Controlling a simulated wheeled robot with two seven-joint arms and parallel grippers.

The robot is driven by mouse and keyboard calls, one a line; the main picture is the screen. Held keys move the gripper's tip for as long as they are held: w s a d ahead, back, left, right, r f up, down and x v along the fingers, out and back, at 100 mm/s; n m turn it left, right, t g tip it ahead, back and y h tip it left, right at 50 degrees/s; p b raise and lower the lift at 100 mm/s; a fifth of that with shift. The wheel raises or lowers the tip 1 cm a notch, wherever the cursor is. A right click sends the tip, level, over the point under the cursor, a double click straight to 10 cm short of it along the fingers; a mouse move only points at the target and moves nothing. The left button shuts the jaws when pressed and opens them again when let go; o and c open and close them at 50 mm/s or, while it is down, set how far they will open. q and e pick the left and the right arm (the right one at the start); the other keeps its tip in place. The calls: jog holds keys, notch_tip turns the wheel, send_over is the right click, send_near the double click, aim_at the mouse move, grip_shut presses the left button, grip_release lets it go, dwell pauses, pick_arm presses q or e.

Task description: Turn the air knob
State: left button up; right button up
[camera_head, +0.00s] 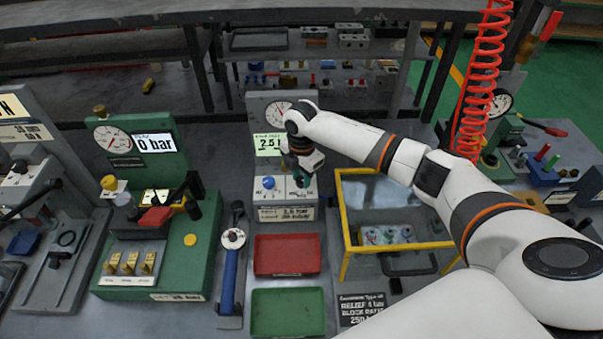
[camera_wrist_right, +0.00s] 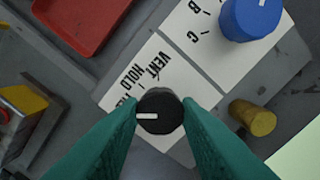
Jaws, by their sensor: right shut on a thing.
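The black knob (camera_wrist_right: 160,112) has a white pointer line and stands on a white plate (camera_wrist_right: 143,75) lettered VENT and HOLD, with a third word partly hidden. In the wrist view its pointer line points left. My right gripper (camera_wrist_right: 160,118) has its teal fingers closed around the knob, one on each side. In the head view the right gripper (camera_head: 300,180) is over the right half of the panel below the 2.5 bar gauge, and it hides the black knob. My left gripper is not in view.
A blue knob (camera_head: 268,183) stands beside the gripper. A red tray (camera_head: 287,272) and a green tray (camera_head: 288,329) lie in front. A yellow-framed bin (camera_head: 345,225) is close on the right. A green gauge stand (camera_head: 160,260) and blue-handled tool (camera_head: 230,280) are left.

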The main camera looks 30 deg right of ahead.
aim_at(302, 179)
jog(key=m+p, duration=0.3)
jog(key=shift+r+m+p, duration=0.25)
jog(key=shift+m+p, duration=0.1)
jog(key=shift+m, duration=0.05)
jog(key=m+p, duration=0.2)
jog(key=m, duration=0.2)
jog(key=shift+f+p, duration=0.1)
jog(key=shift+p, duration=0.3)
jog(key=shift+w, duration=0.1)
jog(key=o, duration=1)
notch_tip(302, 179, up, 12)
jog(key=b, duration=0.3)
jog(key=shift+f, duration=0.1)
